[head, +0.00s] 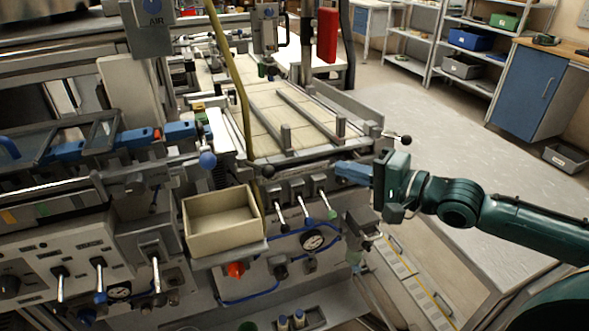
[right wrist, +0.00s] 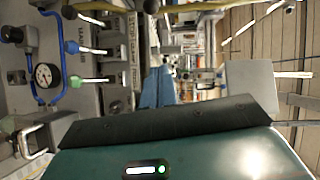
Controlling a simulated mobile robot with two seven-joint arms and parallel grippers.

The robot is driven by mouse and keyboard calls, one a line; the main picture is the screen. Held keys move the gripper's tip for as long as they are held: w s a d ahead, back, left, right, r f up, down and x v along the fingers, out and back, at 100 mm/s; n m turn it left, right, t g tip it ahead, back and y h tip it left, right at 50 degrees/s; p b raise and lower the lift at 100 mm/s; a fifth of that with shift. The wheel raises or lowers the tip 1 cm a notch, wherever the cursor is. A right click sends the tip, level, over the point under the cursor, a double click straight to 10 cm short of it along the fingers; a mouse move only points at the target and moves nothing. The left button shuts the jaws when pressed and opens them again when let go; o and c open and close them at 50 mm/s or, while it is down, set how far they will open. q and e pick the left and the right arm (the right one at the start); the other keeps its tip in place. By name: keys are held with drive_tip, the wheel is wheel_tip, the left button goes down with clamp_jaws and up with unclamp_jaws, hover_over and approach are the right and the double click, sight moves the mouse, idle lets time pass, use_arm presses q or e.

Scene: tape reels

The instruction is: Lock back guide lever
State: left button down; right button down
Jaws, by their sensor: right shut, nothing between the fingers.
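My right gripper (head: 340,169) has blue fingers, closed together with nothing between them. It points left at the front right corner of the machine's slatted bed. Its fingers also show in the right wrist view (right wrist: 158,75). A lever with a black ball knob (head: 405,140) sticks out at the bed's right corner, above and behind the gripper's wrist and apart from the fingers. Another black ball knob (head: 268,171) sits at the bed's front edge, left of the fingers. I cannot tell which is the back guide lever. My left gripper is not in view.
Below the bed's edge, several toggle levers, one with a green tip (head: 332,214), hang near the pressure gauge (head: 313,240). An open beige box (head: 190,238) is left of them. A blue ball knob (head: 207,159) is above it. The floor right of the machine is clear.

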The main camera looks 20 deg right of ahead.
sight(258, 166)
drive_tip(key=shift+w+a, duration=0.1)
use_arm(q)
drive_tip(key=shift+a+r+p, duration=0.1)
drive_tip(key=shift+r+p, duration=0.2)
drive_tip(key=shift+p, duration=0.3)
use_arm(e)
drive_tip(key=w+a+f, duration=0.2)
drive_tip(key=w+a, duration=0.4)
drive_tip(key=a, duration=0.3)
drive_tip(key=shift+w, duration=0.3)
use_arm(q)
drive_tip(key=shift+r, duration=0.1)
use_arm(e)
drive_tip(key=shift+r, duration=0.1)
